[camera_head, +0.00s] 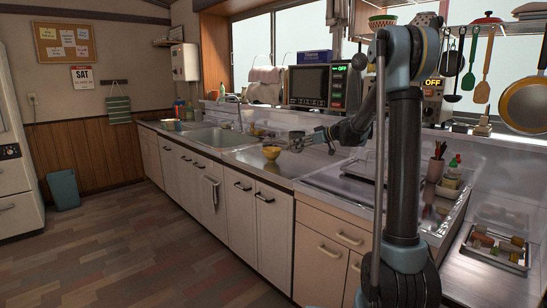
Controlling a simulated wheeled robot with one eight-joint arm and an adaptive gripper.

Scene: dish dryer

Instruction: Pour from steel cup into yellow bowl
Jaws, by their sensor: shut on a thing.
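The yellow bowl (271,153) sits upright on the steel counter, to the right of the sink. My gripper (305,139) reaches in from the right, just right of the bowl and a little above the counter. It is shut on the small grey steel cup (296,142), beside and close to the bowl's right rim. The cup looks tilted toward the bowl, but it is too small to be sure. What is inside the cup and the bowl cannot be made out.
The sink (214,138) with its faucet lies left of the bowl. A microwave (309,86) stands behind on the ledge. Bottles (452,172) and a utensil holder (436,168) stand at the right. A tray of food (496,246) lies at the far right. Counter around the bowl is clear.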

